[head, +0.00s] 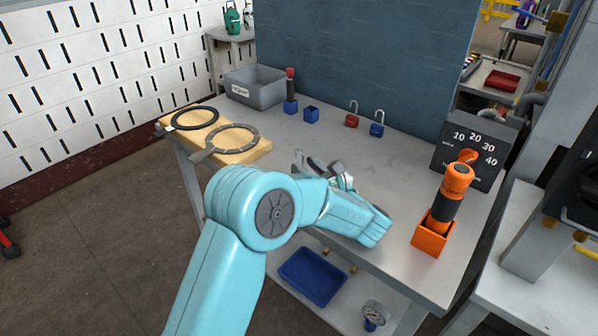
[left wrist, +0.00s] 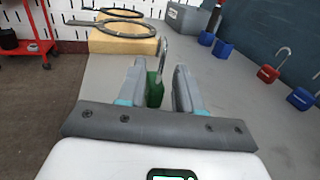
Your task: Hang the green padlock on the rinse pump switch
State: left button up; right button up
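The green padlock (left wrist: 154,91) shows in the left wrist view, between the two fingers of my left gripper (left wrist: 160,77), with its metal shackle upward. The fingers are apart, and a gap shows on the padlock's right side. Whether the left finger touches it I cannot tell. In the head view my left gripper (head: 325,166) is low over the middle of the grey table; I cannot make out the green padlock there. I see nothing that I can identify as the rinse pump switch. My right gripper is not in view.
A red padlock (head: 352,119) and a blue padlock (head: 377,129) stand towards the back of the table (head: 330,142). Blue holders (head: 311,114) and a grey bin (head: 255,88) are behind. A dial box (head: 474,150) and an orange holder (head: 432,239) are at the right.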

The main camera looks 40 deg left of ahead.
pick_arm(q)
grip_shut()
jog(key=shift+r, duration=0.1)
notch_tip(320, 180, up, 20)
jog(key=p, duration=0.3)
